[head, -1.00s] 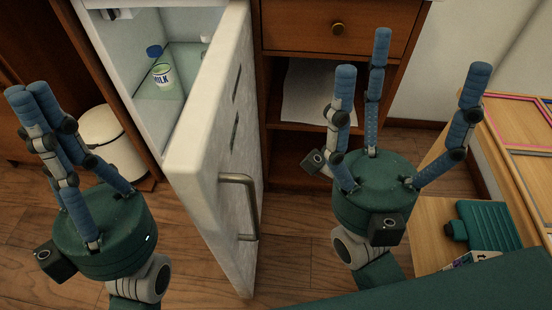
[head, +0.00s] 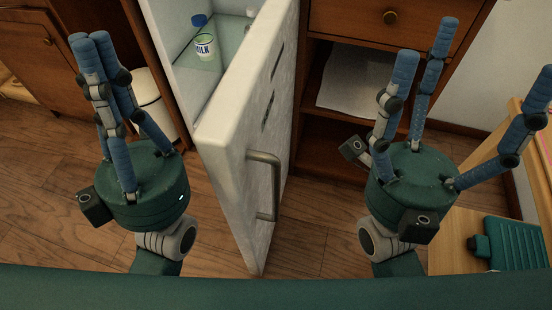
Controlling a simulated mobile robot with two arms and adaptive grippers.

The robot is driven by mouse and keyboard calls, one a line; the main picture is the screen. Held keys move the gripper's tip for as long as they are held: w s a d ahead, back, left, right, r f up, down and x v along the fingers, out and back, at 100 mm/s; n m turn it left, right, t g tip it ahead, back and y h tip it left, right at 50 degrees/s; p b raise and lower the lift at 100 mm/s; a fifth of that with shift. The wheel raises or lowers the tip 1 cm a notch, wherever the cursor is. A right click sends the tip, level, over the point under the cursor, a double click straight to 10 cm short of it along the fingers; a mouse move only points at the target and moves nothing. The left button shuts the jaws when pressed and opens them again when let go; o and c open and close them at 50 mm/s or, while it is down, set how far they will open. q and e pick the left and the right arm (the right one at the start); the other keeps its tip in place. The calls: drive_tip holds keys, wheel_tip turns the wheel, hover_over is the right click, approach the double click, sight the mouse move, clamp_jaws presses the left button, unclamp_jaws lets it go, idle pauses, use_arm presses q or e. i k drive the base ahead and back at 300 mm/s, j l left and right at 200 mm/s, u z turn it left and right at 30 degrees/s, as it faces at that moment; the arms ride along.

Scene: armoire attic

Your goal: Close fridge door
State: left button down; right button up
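The white fridge door (head: 240,125) stands wide open, swung out toward me, in the middle of the head view. Its grey bar handle (head: 276,185) is on the face turned to the right. The fridge interior (head: 187,70) is exposed behind the door, at upper left. My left gripper (head: 88,42) is left of the door, its fingers drawn together with nothing between them. My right gripper (head: 450,60) is right of the door, its fingers spread and empty. Neither gripper appears to touch the door or handle.
A milk container (head: 205,47) with a blue-capped item stands inside the fridge. A white bin (head: 153,100) is left of the fridge. A wooden cabinet (head: 350,22) with a drawer and open shelves is at right. A wooden desk (head: 455,240) with a green object (head: 515,243) is at far right.

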sight(243, 139)
drive_tip(key=k+j+z, duration=0.25)
drive_tip(key=k+j, duration=0.25)
drive_tip(key=k+z, duration=0.25)
